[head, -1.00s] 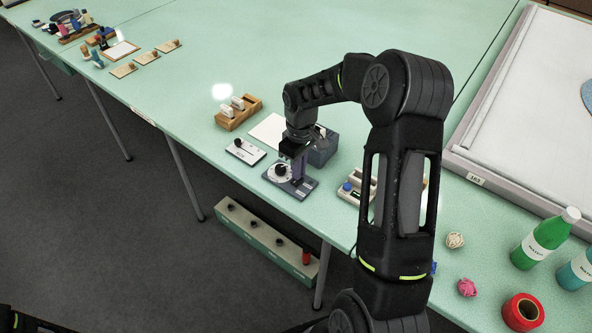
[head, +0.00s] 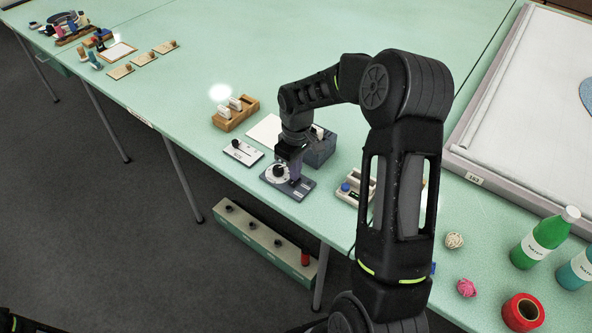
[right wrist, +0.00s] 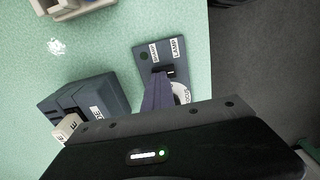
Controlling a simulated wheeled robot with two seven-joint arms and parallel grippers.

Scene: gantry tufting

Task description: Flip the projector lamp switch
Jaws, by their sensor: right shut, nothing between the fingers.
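The dark control panel (head: 305,189) lies near the table's front edge. It has a white dial (head: 273,173) and, in the right wrist view, a LAMP label (right wrist: 177,48). A small dark part that looks like the lamp switch (right wrist: 169,70) shows below that label. My right gripper (head: 296,179) is shut and empty, pointing down over the panel. In the right wrist view its fingertips (right wrist: 158,78) are close beside the switch and partly cover the panel and dial. I cannot tell whether they touch the switch.
A dark box (head: 321,151) stands right behind the panel. A small plate with a black knob (head: 243,151) lies to its left, a wooden holder (head: 236,114) behind that. A pale tray (head: 352,187) sits to the right. A green bottle (head: 543,238) stands farther right.

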